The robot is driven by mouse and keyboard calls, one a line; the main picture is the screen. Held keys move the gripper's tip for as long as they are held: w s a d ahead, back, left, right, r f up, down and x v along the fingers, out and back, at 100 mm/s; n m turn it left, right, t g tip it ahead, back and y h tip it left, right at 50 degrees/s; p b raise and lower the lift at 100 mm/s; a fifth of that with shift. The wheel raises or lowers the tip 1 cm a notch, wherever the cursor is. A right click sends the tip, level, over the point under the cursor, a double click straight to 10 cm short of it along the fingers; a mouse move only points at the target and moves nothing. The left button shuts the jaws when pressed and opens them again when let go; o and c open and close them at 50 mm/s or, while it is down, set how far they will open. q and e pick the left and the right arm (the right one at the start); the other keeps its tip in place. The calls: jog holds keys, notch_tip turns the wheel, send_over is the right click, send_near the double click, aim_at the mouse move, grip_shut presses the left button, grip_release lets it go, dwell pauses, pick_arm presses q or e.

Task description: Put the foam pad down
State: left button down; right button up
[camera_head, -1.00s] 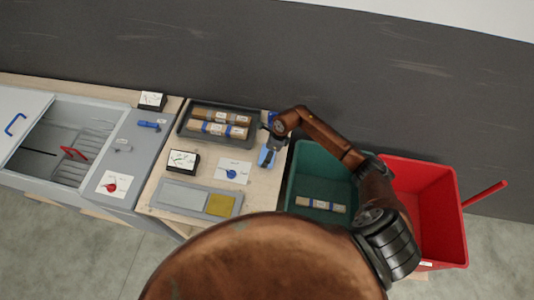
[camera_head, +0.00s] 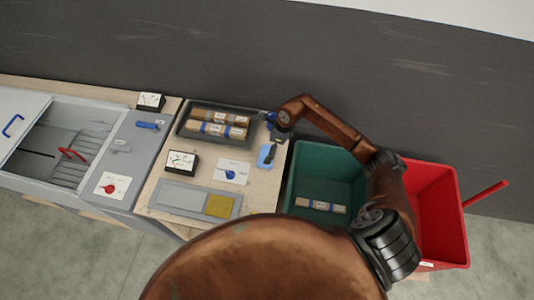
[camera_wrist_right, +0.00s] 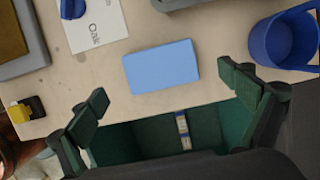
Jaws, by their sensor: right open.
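The foam pad, as I take it, is a light blue rectangular block (camera_wrist_right: 161,66) lying flat on the pale wooden table in the right wrist view. In the head view the blue pad (camera_head: 265,156) lies near the table's right edge, partly covered by my right gripper. My right gripper (camera_wrist_right: 168,102) is open, its two green-padded fingers wide apart with nothing between them. The pad lies beyond the fingertips in the wrist view, apart from them. My left gripper is not in view.
A blue cup (camera_wrist_right: 278,42) stands close to the pad. A green bin (camera_head: 302,178) holding a banded roll and a red bin (camera_head: 440,215) stand to the right. A dark tray (camera_head: 183,131) with rolls and a grey board with a yellow patch (camera_head: 220,205) are on the table.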

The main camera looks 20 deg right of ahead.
jog(key=v, duration=0.6)
jog(key=shift+r+b, duration=0.15)
jog(key=shift+b, duration=0.3)
jog(key=shift+s, duration=0.15)
